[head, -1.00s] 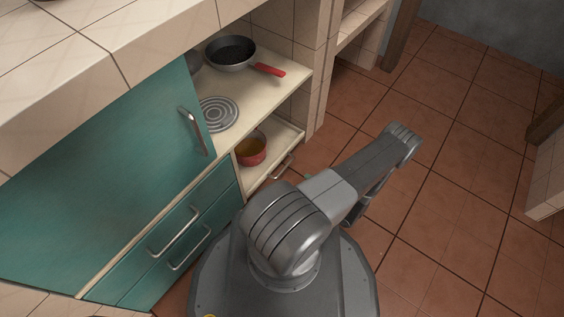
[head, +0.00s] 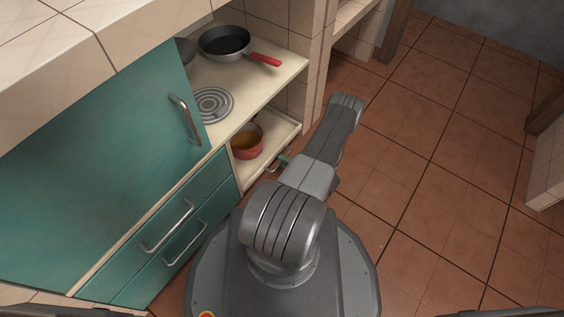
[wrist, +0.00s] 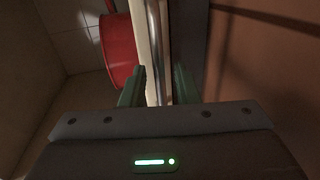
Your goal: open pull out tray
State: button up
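The pull-out tray (head: 273,153) is a cream lower shelf under the hob, with a red pot (head: 248,143) on it. A thin metal handle runs along its front edge; in the head view my arm partly covers it. My gripper (head: 284,159) is at this front edge, mostly hidden behind my arm. In the wrist view, the green fingers of my gripper (wrist: 159,86) are apart, on either side of the tray's front edge (wrist: 141,40) and the bright handle bar (wrist: 163,45). I cannot tell whether either finger touches them. The red pot also shows there (wrist: 118,50).
Above the tray is a hob shelf with a coil burner (head: 212,104) and a black pan (head: 225,43) with a red handle. Teal drawers (head: 165,235) and a teal door (head: 100,150) are at left. Tiled floor (head: 440,200) is open at right.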

jog(key=shift+x, duration=0.8)
grip_shut()
jog(key=shift+s, duration=0.1)
